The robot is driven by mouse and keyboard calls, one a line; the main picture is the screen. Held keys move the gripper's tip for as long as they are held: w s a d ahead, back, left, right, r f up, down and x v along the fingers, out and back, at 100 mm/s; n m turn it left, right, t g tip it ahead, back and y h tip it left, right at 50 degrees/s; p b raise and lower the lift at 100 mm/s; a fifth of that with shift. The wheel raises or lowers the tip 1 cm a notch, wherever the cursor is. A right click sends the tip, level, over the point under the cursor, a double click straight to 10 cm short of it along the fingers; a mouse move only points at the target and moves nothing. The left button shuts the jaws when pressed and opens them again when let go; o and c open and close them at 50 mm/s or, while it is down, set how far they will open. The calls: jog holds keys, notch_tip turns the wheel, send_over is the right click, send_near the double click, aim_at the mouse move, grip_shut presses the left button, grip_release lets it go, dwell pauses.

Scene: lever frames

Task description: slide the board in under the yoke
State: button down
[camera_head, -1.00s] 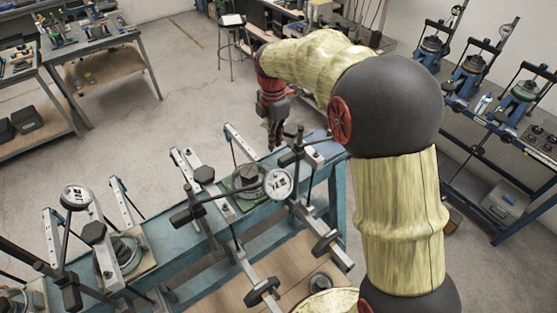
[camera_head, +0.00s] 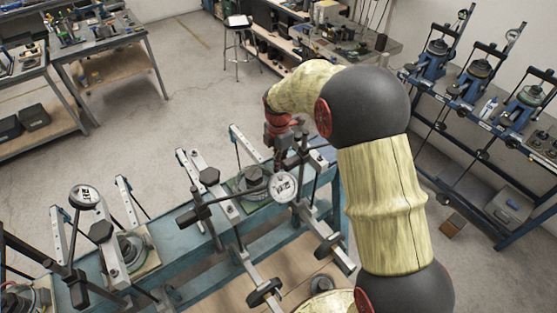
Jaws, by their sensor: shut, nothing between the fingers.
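My gripper (camera_head: 278,164) is shut and empty. It points down at the far side of the bench, just behind a round white dial gauge (camera_head: 284,187). A lever frame with a pale upright bar and dark yoke parts (camera_head: 209,177) stands left of it. A greenish board (camera_head: 258,207) with a round metal piece on it lies low beside this frame, left of my gripper. The gauge and lever arm partly cover the board. I cannot tell how far the board sits under the yoke, or whether my fingertips touch anything.
The blue bench (camera_head: 182,240) carries another lever frame with a pale board (camera_head: 150,262) at the left. Levers with dark weights (camera_head: 264,292) stick out at the front. A blue rack (camera_head: 480,133) stands at the right. Open floor (camera_head: 190,110) lies behind the bench.

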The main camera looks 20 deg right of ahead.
aim_at(244, 189)
jog(key=shift+a, duration=0.1)
jog(key=s+a, duration=0.1)
jog(key=a, duration=0.3)
jog(key=s+a+b, duration=0.1)
jog(key=s+a, duration=0.1)
jog(key=a, duration=0.3)
jog(key=s+a, duration=0.1)
jog(key=a, duration=0.3)
jog(key=shift+s+a+b, duration=0.2)
jog(key=shift+s+b, duration=0.05)
jog(key=shift+b, duration=0.05)
